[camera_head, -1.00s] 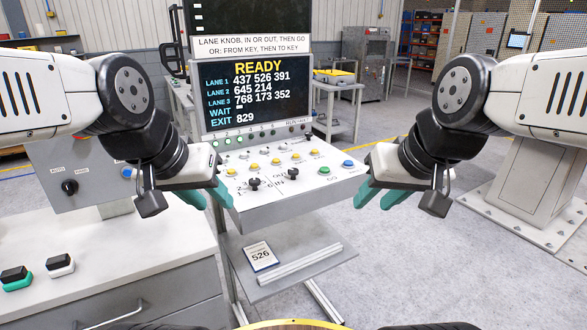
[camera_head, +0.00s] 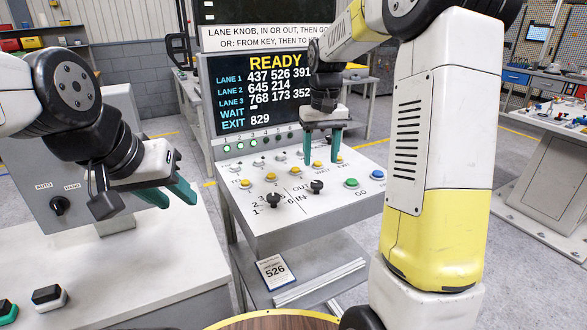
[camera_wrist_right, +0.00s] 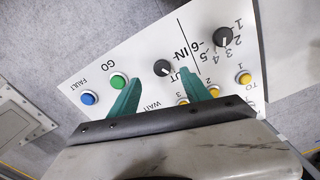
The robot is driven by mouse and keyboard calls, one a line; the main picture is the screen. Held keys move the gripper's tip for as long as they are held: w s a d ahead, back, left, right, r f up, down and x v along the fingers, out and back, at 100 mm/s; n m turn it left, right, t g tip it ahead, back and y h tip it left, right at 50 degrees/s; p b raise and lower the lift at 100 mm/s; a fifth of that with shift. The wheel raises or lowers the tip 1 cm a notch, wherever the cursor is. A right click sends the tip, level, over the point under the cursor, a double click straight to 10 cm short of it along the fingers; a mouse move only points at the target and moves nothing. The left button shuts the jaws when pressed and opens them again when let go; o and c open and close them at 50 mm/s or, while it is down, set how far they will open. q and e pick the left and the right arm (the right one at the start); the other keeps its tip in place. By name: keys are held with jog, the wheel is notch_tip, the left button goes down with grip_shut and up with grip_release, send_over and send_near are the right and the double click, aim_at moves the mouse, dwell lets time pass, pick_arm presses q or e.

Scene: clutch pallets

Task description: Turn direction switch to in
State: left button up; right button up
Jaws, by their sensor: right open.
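The direction switch (camera_head: 317,187) is a small black knob beside the OUT and IN lettering on the sloped white console panel (camera_head: 335,208). In the right wrist view the knob (camera_wrist_right: 162,68) has a white mark that seems to point toward the OUT side. My right gripper (camera_head: 322,158) is open and empty above the panel, behind the knob in the head view. In the wrist view its teal fingertips (camera_wrist_right: 162,80) lie either side of the knob's line, apart from it. My left gripper (camera_head: 178,202) is open and empty, left of the console.
The numbered lane knob (camera_head: 273,200) sits left of the switch. Yellow buttons (camera_head: 271,177) stand behind it; green GO (camera_head: 351,183) and blue FAULT (camera_head: 378,175) buttons lie right. A screen (camera_head: 264,95) reading READY rises at the back. A 526 card (camera_head: 273,271) lies on the shelf below.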

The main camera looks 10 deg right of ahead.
aim_at(317, 183)
jog(key=shift+w+a+f, duration=0.1)
jog(key=shift+w+f, duration=0.25)
jog(key=shift+w, duration=0.15)
jog(key=shift+w+a+f, duration=0.1)
jog(key=shift+f, duration=0.2)
notch_tip(317, 183, down, 7)
jog(key=shift+f, duration=0.1)
grip_shut()
